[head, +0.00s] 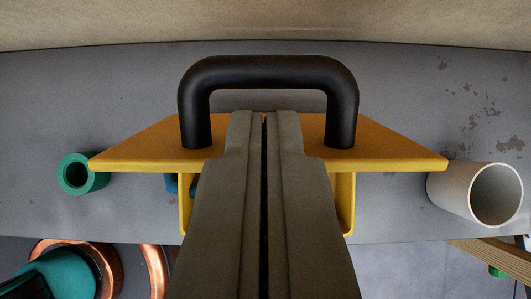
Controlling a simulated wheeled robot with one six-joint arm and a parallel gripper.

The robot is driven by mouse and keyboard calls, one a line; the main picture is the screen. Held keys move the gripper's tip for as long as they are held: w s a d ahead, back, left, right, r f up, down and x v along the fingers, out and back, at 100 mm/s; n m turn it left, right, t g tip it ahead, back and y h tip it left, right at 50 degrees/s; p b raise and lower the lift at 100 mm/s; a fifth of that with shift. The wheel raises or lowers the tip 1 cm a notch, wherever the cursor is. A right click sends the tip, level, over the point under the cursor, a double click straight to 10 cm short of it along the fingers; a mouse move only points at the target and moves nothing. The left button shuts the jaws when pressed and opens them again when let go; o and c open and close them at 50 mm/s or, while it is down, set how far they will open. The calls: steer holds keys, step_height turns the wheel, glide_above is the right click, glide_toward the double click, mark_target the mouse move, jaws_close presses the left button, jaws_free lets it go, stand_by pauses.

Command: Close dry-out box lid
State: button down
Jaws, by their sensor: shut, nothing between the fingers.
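A yellow plate (392,152), which looks like the dry-out box lid, is in the middle of the head view. A thick black U-shaped handle (268,72) rises from it. Yellow upright parts (347,200) show below the plate on both sides of my fingers. My gripper (264,114) is shut and empty. Its fingertips overlap the plate in the picture, between the handle's two legs and below its crossbar. I cannot tell whether they touch it. My fingers hide the plate's middle and what lies under it, so the lid's angle is unclear.
A green tube (68,174) lies at left and a white pipe (490,194) at right, on a worn grey surface (60,100). Copper rings (98,258) with a teal part are at lower left. A wooden piece (490,258) is at lower right. A beige surface (265,20) spans the top.

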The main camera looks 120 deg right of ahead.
steer(key=shift+w+a+f, duration=0.2)
steer(key=shift+a+f, duration=0.2)
steer(key=shift+f, duration=0.15)
steer(key=shift+d, duration=0.1)
steer(key=shift+s+d+f+t+y, duration=0.9)
steer(key=shift+d+f+y, duration=0.3)
steer(key=shift+f+y, duration=0.3)
steer(key=shift+s+d+f+t+y, duration=0.75)
steer(key=shift+d+f+t+y, duration=0.3)
steer(key=shift+d+f+y, duration=0.4)
steer(key=shift+s+d+f+t+y, duration=0.8)
steer(key=shift+d+f+t+y, duration=0.15)
steer(key=shift+f+y, duration=0.55)
steer(key=shift+s+f+t+y, duration=0.1)
steer(key=shift+f+t+y, duration=0.35)
steer(key=shift+f, duration=0.4)
